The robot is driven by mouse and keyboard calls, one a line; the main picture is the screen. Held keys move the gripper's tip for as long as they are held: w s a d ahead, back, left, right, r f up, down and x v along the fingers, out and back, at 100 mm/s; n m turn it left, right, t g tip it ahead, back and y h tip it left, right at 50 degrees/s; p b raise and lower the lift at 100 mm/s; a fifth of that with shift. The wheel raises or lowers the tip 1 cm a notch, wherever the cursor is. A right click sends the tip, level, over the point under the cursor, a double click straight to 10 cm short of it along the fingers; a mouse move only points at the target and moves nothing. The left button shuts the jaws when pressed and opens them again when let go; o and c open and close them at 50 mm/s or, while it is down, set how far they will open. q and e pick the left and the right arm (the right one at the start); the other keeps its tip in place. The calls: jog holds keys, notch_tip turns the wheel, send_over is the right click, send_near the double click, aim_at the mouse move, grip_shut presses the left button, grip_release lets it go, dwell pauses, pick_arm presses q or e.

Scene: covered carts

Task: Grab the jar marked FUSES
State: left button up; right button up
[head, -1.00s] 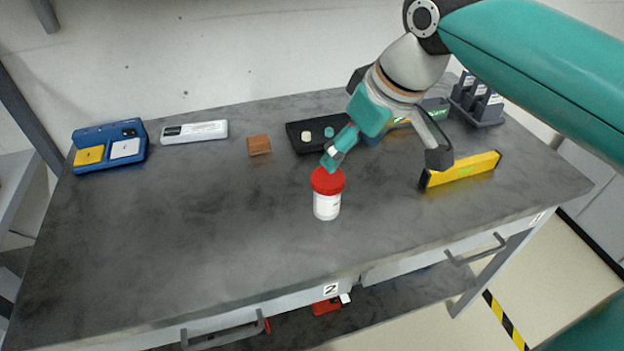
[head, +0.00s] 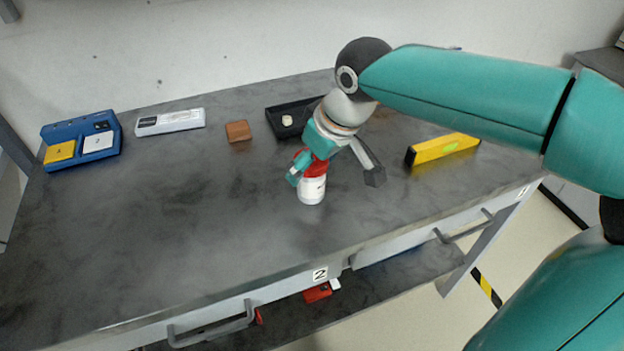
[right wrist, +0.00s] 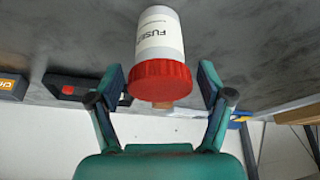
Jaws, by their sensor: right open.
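The jar marked FUSES (head: 312,190) is white with a red lid and stands upright on the grey table. In the right wrist view the jar (right wrist: 158,45) shows its label, with the red lid nearest the gripper. My right gripper (head: 334,180) is open at the jar, with its fingers spread to either side of the lid. In the right wrist view the fingertips of the right gripper (right wrist: 160,85) flank the lid with a gap on each side. The gripper hides part of the lid in the head view. My left gripper is not in view.
A yellow level (head: 443,149) lies right of the jar. A black tray (head: 276,108) is behind it, partly hidden by my arm. A brown block (head: 238,131), a white device (head: 170,121) and a blue case (head: 50,133) are to the left. The table's front left is clear.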

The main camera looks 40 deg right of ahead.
jog(key=x, duration=0.4)
jog(key=shift+f, duration=0.1)
jog(key=c, duration=1)
